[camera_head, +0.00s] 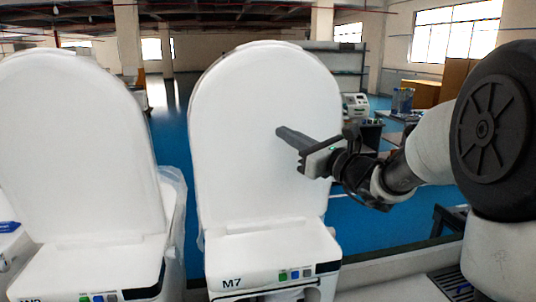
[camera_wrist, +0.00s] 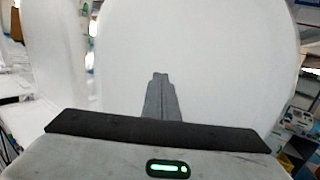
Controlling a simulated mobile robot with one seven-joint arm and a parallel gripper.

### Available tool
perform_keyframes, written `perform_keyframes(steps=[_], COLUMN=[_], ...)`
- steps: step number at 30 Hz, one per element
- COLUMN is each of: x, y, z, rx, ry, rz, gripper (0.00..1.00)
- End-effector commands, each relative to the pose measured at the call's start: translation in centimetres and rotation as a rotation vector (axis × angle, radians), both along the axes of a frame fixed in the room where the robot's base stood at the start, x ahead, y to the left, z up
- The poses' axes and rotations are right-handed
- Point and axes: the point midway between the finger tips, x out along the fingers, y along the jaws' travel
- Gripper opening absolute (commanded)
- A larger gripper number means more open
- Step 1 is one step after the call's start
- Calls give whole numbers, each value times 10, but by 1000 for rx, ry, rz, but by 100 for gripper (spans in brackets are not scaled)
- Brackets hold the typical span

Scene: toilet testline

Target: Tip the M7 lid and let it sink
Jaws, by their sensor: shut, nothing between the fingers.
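The M7 toilet (camera_head: 268,252) stands in the middle of the head view, with its label and small coloured buttons at the front. Its white lid (camera_head: 255,110) stands upright. My gripper (camera_head: 280,132) is shut and empty, in front of the right half of the lid. In the wrist view the shut fingers (camera_wrist: 160,78) point at the broad white face of the lid (camera_wrist: 215,50). I cannot tell whether the fingertips touch it.
Another white toilet with its lid upright (camera_head: 80,150) stands close on the left. Shelves (camera_head: 335,65) and tables with equipment stand behind on the right. Blue floor (camera_head: 352,215) shows between and behind the toilets.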

Motion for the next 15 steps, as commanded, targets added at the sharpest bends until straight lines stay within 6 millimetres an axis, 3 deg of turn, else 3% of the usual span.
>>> perform_keyframes(steps=[15], x=[26], y=[5], z=[4], rx=[1], ry=[1], rz=[-1], gripper=[0])
